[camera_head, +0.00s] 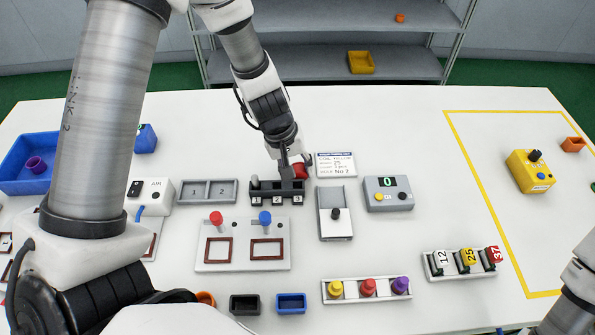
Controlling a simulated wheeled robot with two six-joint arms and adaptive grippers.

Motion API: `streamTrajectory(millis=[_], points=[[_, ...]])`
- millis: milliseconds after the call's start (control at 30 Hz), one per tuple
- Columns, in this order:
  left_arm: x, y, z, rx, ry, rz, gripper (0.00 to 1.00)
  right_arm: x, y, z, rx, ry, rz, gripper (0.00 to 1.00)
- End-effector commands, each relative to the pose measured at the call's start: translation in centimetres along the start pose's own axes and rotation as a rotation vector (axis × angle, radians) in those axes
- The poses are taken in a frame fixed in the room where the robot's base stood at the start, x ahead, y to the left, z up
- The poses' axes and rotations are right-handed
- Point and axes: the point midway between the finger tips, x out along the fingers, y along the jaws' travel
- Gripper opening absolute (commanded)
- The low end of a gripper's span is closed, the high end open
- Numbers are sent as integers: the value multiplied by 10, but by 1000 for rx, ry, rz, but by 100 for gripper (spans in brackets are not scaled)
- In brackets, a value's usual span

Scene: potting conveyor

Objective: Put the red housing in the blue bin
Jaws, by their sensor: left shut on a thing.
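The red housing (302,170) is a small red round piece just above and behind the right end of the black numbered rack (277,199). My left gripper (294,172) is shut on it, and the fingers hide part of it. I cannot tell whether the housing still touches the rack. A large blue bin (14,176) stands at the left of the table with a purple ring-shaped piece (36,165) in it. My arm hides its right part. My right gripper is out of view; only part of my right arm shows at the lower right.
A vacuum-fixture plate with red and blue knobs (243,259) lies in front of the rack. A small blue tray (291,303) is at the front.

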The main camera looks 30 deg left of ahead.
Motion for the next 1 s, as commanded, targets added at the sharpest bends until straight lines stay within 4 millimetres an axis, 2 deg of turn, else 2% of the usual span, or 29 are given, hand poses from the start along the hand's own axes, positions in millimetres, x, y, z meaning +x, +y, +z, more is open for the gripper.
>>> streamTrajectory(millis=[233, 267, 300, 333, 600, 700, 867, 1000], points=[[4, -1, 0, 1, 0, 0, 18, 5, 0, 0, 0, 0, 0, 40], [3, -1, 0, 1, 0, 0, 46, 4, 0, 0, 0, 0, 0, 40], [2, -1, 0, 1, 0, 0, 60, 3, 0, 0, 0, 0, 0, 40], [2, -1, 0, 1, 0, 0, 64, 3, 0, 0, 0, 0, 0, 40], [2, 0, 0, 0, 0, 0, 64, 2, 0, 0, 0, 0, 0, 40], [-4, 1, 0, 0, 0, 0, 64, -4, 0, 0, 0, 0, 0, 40], [-38, 3, 0, 0, -1, 2, 64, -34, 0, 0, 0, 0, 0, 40], [-77, 4, 0, 1, -1, 2, 64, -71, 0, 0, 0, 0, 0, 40]])
